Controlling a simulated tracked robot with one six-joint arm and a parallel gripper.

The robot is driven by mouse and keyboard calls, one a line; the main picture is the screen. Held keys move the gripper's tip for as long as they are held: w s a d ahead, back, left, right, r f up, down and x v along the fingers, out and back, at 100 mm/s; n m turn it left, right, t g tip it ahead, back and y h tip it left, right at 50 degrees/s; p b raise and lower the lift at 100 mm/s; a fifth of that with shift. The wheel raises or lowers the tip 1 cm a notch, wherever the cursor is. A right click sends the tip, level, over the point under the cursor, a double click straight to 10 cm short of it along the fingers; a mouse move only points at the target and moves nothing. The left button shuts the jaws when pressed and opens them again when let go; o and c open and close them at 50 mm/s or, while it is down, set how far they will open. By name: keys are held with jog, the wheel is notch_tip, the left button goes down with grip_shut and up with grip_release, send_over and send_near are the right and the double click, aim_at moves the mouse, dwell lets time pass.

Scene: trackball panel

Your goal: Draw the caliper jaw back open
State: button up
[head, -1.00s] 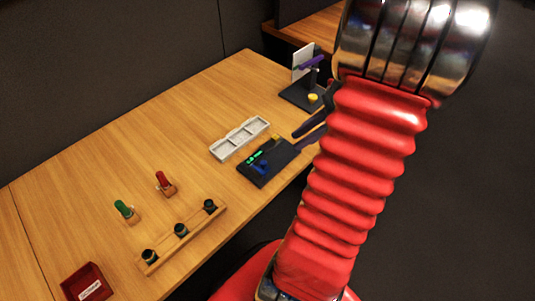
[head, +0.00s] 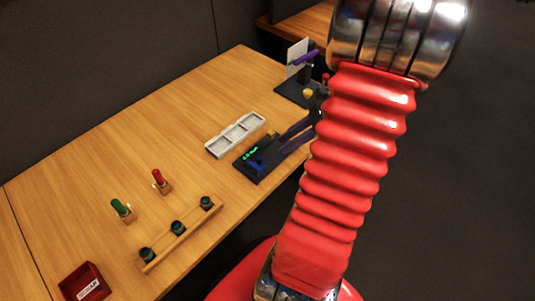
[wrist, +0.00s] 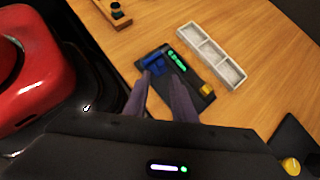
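The caliper is a dark panel (head: 243,168) with a green readout (head: 250,153), a blue jaw part (head: 257,163) and a yellow knob (head: 271,133). It lies on the table near its right edge. The wrist view shows the panel (wrist: 188,84), the blue jaw part (wrist: 154,63), the green readout (wrist: 178,57) and the yellow knob (wrist: 206,89). My gripper (head: 281,145) is open and empty, its purple fingers reaching over the panel's right end. In the wrist view my gripper (wrist: 160,77) has its tips spread just short of the blue part. Contact cannot be told.
A grey three-pocket tray (head: 236,135) lies beside the panel. A dark stand with a purple bar (head: 305,58) is behind my gripper. A wooden rack (head: 180,234), green (head: 121,208) and red (head: 159,179) pegs and a red bin (head: 84,284) stand further left.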

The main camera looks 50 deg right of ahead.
aim_at(267, 165)
jog(key=x, duration=0.8)
jog(key=shift+w+a+f, duration=0.15)
jog(key=shift+a+f, duration=0.05)
jog(key=shift+f, duration=0.05)
jog(key=shift+c, duration=0.5)
grip_shut()
